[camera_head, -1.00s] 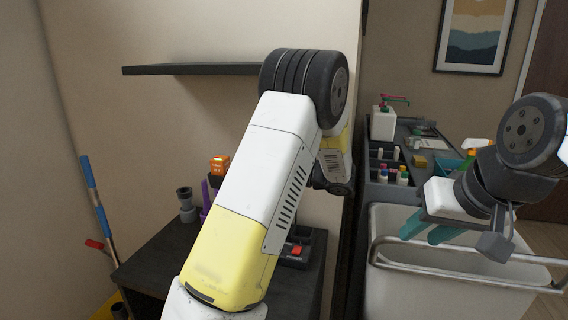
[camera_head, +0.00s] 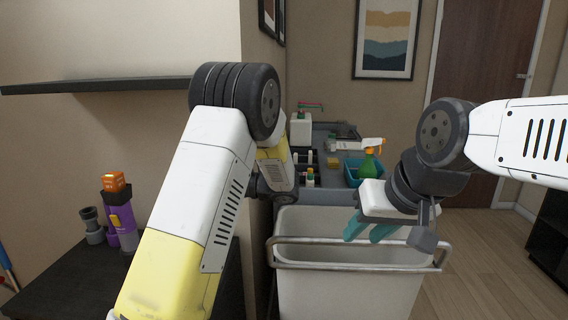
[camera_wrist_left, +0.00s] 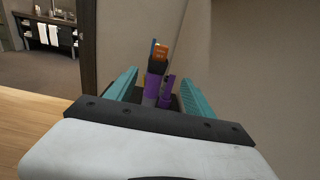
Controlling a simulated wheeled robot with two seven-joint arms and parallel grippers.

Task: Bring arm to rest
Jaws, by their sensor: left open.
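My left arm crosses the middle of the head view, and its gripper is hidden there behind the arm. In the left wrist view my left gripper (camera_wrist_left: 158,80) is open, with two teal fingers apart. A purple device with an orange top (camera_wrist_left: 153,85) shows beyond and between the fingers, not gripped. It also stands on the dark tabletop in the head view (camera_head: 120,215). My right gripper (camera_head: 369,228) has teal fingers that are apart, with nothing seen between them. It points down-left above or in front of the white cart bin (camera_head: 345,285).
A metal rail (camera_head: 350,268) runs around the bin. Behind it a cart top holds a green spray bottle (camera_head: 370,163) in a teal tray and a white dispenser (camera_head: 300,128). A dark wall shelf (camera_head: 95,86) is at left. Open floor (camera_head: 480,260) lies at right.

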